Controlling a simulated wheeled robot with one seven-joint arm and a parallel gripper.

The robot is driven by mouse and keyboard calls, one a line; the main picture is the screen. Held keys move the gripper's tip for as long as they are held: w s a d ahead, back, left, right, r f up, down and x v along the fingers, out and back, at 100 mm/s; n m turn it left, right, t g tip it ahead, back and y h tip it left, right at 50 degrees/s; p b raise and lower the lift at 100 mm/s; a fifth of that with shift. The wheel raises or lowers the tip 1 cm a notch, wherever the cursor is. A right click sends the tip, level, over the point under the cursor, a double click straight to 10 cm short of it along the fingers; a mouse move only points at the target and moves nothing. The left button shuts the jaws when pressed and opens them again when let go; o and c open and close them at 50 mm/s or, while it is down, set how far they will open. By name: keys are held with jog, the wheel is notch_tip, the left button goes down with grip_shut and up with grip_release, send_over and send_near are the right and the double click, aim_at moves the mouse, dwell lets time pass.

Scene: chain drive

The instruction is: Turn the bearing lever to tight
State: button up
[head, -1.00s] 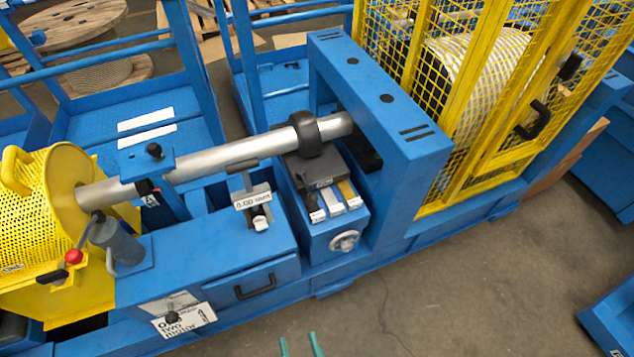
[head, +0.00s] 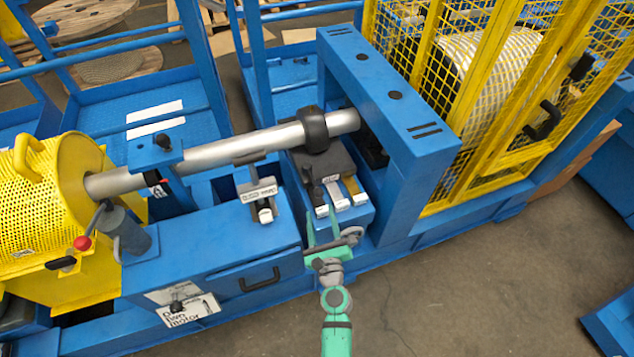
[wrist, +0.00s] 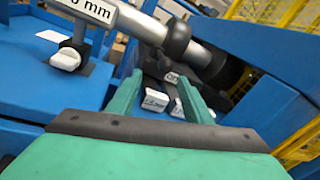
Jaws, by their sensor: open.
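My green gripper (head: 322,220) is open and empty. A silver shaft (head: 240,141) passes through a black collar (head: 313,130) above the box. No readable label marks the bearing lever, so I cannot tell which part it is. A red-knobbed lever (head: 82,243) stands at the left, and a black knob (head: 163,141) sits on a blue bracket.
A gauge plate (head: 258,191) with a white knob (head: 265,214) stands left of my gripper; the knob also shows in the wrist view (wrist: 65,60). A blue upright frame (head: 395,110) rises at the right. Yellow mesh guards stand at both ends.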

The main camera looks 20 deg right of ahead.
aim_at(317, 186)
jog(key=shift+w+d+r+m, duration=0.25)
jog(key=shift+w+m, duration=0.15)
jog(key=shift+w, duration=0.1)
jog(key=shift+w+d+r+m, duration=0.2)
jog(key=shift+w+d+m, duration=0.05)
jog(key=shift+w+m, duration=0.2)
jog(key=shift+w, duration=0.35)
jog(key=w, duration=0.2)
jog(key=w+d, duration=0.1)
jog(key=w, duration=0.5)
jog(key=shift+w+d, duration=0.15)
jog(key=shift+w, duration=0.05)
jog(key=shift+w+d, duration=0.25)
jog(key=shift+w, duration=0.5)
jog(key=shift+s, duration=0.1)
grip_shut()
